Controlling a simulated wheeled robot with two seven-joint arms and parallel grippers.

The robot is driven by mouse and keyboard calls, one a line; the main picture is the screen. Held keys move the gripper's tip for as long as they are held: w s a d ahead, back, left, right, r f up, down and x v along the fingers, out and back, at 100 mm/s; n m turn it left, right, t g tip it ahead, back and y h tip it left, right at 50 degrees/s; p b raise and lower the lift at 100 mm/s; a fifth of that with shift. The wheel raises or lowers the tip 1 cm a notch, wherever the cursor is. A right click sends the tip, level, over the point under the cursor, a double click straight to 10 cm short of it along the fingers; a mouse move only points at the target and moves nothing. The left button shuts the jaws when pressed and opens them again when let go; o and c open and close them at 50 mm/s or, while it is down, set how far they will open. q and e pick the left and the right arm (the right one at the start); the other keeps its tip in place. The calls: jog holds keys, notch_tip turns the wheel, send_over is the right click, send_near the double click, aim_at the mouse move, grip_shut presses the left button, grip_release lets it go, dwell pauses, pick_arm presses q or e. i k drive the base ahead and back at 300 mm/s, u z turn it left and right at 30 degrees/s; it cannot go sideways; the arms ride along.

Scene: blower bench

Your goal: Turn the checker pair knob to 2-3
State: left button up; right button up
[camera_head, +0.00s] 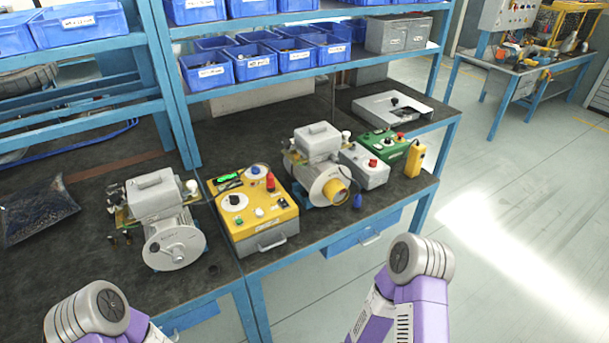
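The yellow-topped checker box (271,217) stands near the front edge of the bench, between two blower units. Its top carries a large white dial (234,202) on the left, a smaller dial with a blue centre (257,170) at the back, a green display or strip, a red part and several small buttons. The markings are too small to read, so I cannot tell which dial is the pair knob or where it points. Purple and grey links of both my arms show at the bottom, in front of the bench. Neither gripper's fingers are in view.
A grey blower (174,249) stands left of the checker, and another with a yellow outlet (333,190) stands right. A grey button box (366,167), a green box (384,145) and a yellow handheld device (414,158) are farther right. Shelves with blue bins (207,72) overhang the back.

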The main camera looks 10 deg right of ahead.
aim_at(255, 170)
jog(key=z, duration=0.7)
jog(key=k, duration=0.95)
jog(key=z, duration=0.65)
jog(key=i, duration=1.5)
jog(key=u, duration=1.55)
jog(key=i, duration=0.8)
jog(key=u, duration=0.9)
